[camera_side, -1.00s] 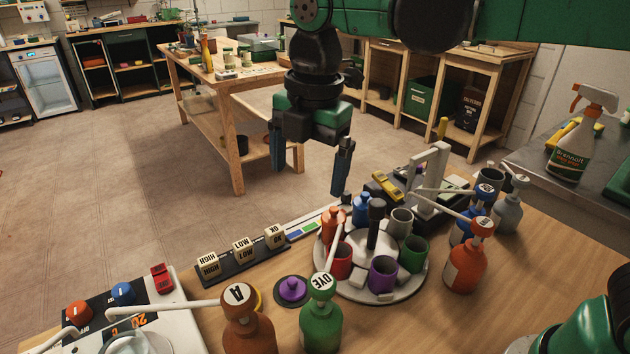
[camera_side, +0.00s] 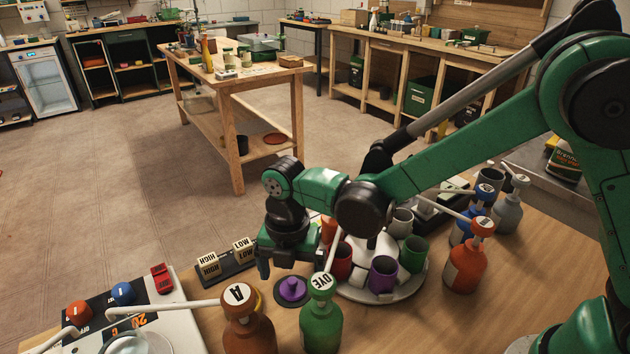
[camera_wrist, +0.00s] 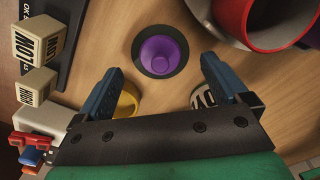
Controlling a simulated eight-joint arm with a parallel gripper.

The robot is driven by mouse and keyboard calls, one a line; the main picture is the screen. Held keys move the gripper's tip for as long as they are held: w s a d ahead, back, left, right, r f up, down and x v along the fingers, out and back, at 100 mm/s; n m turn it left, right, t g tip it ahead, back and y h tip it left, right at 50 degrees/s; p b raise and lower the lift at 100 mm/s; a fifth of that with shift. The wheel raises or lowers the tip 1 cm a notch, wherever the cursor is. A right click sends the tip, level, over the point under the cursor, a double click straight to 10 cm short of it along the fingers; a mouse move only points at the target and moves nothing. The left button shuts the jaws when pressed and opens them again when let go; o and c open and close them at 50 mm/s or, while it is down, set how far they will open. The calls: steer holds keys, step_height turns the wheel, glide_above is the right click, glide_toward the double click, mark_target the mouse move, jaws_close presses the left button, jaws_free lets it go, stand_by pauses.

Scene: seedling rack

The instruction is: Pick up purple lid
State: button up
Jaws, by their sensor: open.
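The purple lid (camera_side: 291,289) lies on the wooden table, left of the round carousel and behind the green dye bottle. It has a round knob on top and a dark rim. In the wrist view the lid (camera_wrist: 161,51) is at the upper middle, just beyond the fingertips and centred between them. My gripper (camera_wrist: 162,78) is open and empty, with its two blue fingers apart on either side. In the side view my gripper (camera_side: 290,262) is low, just behind and above the lid; one finger shows left of the lid and the other is hidden.
A green bottle (camera_side: 321,318) and a brown bottle (camera_side: 247,325) stand close in front of the lid. The carousel (camera_side: 405,289) with coloured cups, including a purple cup (camera_side: 383,275), is to the right. Label blocks (camera_side: 209,265) stand on a dark strip behind left.

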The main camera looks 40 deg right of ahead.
steer(key=shift+f, duration=1.05)
steer(key=c, duration=1.3)
